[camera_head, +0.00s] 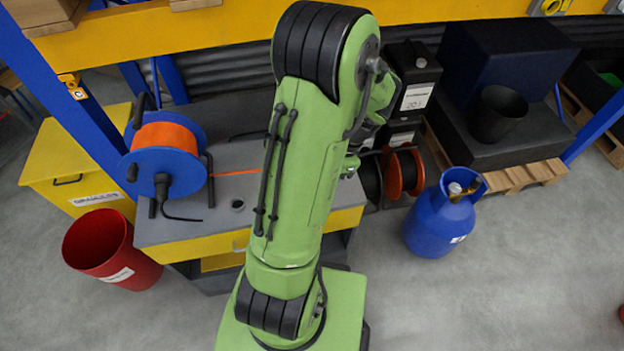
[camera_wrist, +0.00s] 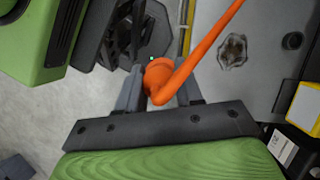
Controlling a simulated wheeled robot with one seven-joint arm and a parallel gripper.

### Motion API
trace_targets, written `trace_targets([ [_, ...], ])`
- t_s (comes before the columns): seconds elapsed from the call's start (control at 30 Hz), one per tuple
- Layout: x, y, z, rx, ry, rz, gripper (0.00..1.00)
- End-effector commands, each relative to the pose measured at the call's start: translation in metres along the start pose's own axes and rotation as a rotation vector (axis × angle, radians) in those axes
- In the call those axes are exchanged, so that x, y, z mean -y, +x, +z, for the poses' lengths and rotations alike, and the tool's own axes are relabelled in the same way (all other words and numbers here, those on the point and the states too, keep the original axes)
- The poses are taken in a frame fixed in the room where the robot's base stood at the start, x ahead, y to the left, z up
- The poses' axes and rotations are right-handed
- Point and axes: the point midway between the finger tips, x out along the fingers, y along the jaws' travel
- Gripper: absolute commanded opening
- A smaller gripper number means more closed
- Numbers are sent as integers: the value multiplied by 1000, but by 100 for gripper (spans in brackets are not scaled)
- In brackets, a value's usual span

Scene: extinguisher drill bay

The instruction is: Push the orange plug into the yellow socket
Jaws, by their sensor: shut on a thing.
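My gripper (camera_wrist: 160,80) is shut on the orange plug (camera_wrist: 158,75) in the wrist view, with one dark finger on each side of it. The orange cable (camera_wrist: 207,48) runs from the plug to the upper right. In the head view my green arm hides the gripper and plug, and the cable (camera_head: 236,172) passes behind the arm. Small yellow fittings show on the left blue post (camera_head: 72,85) and the top beam (camera_head: 550,7). I cannot tell which is the yellow socket. The plug's front end is not clearly visible.
A blue reel (camera_head: 163,153) with orange cable stands on the grey bench (camera_head: 225,215). A red bin (camera_head: 103,250) and yellow box (camera_head: 75,165) stand left. A blue gas cylinder (camera_head: 440,220) stands right. Open floor lies at the lower right.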

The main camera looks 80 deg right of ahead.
Motion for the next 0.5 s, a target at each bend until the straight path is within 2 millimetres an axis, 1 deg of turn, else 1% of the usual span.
trace_targets([
  [0.03,-1,-4,-2,0,2,1,0],
  [0.1,-2,-6,-5,0,1,1,0],
  [0.37,-2,-6,-7,1,-1,1,0],
  [0.5,-4,-10,-11,1,1,1,0],
])
